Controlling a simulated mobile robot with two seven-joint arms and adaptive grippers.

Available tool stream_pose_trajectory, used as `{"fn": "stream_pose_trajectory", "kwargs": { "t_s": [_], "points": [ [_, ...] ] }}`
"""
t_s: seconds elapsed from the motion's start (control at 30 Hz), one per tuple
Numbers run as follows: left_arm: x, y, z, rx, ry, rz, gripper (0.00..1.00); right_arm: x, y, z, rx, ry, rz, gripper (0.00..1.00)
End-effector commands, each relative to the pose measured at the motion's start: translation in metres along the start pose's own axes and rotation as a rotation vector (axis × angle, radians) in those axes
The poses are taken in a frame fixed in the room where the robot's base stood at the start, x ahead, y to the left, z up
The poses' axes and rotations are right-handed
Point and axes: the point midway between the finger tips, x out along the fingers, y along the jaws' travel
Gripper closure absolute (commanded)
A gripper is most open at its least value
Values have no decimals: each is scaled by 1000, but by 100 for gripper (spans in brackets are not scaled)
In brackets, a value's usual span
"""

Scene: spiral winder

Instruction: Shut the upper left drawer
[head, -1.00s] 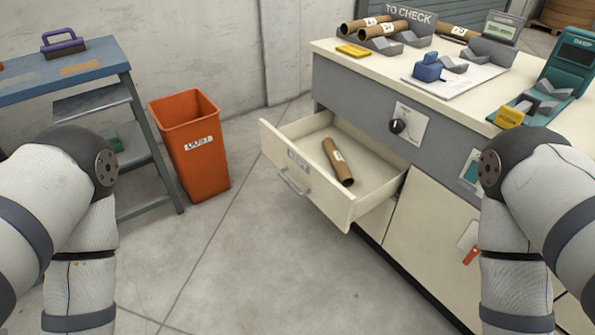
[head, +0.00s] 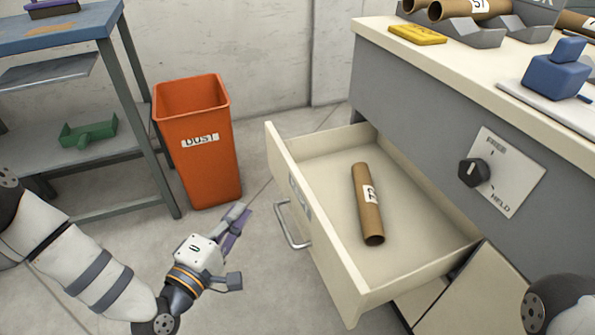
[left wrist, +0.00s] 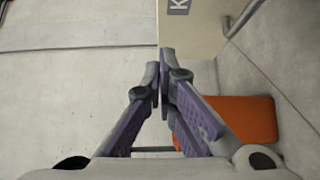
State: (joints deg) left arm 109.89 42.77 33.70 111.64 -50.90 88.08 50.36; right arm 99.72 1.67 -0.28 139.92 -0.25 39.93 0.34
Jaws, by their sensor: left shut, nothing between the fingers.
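The upper left drawer (head: 345,285) of the cream and grey cabinet is pulled well out. A brown cardboard tube (head: 367,205) with a white label lies inside it. Its front has a metal bar handle (head: 292,226). My left gripper (head: 241,212) is shut and empty, in front of the drawer and left of the handle, apart from it. In the left wrist view the closed fingertips (left wrist: 164,68) show below the cream drawer front (left wrist: 200,30), part of whose label is visible. My right gripper is out of view.
An orange dust bin (head: 205,165) stands behind my left gripper, beside a blue-topped shelf stand (head: 70,30). A black knob (head: 473,172) sits on the cabinet face right of the drawer. Tubes in grey holders lie on the worktop (head: 470,75). The floor before the drawer is clear.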

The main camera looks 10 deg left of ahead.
Motion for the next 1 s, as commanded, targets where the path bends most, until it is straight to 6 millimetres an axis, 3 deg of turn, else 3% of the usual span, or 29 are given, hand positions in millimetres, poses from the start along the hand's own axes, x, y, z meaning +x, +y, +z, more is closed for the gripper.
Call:
{"fn": "stream_pose_trajectory", "kwargs": {
  "t_s": [0.17, 0.53, 0.6, 0.8, 1.0],
  "points": [
    [20, 4, -2, -3, 3, 16, 100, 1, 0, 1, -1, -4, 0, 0],
    [100, 3, -1, -2, 2, 11, 100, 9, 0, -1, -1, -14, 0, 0],
    [110, 3, 8, -4, -1, 8, 100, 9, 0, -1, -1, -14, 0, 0],
    [126, 4, 24, -3, 1, 8, 100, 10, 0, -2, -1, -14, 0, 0],
    [129, 4, 28, -3, 2, 7, 100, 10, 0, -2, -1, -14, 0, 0]
  ]
}}
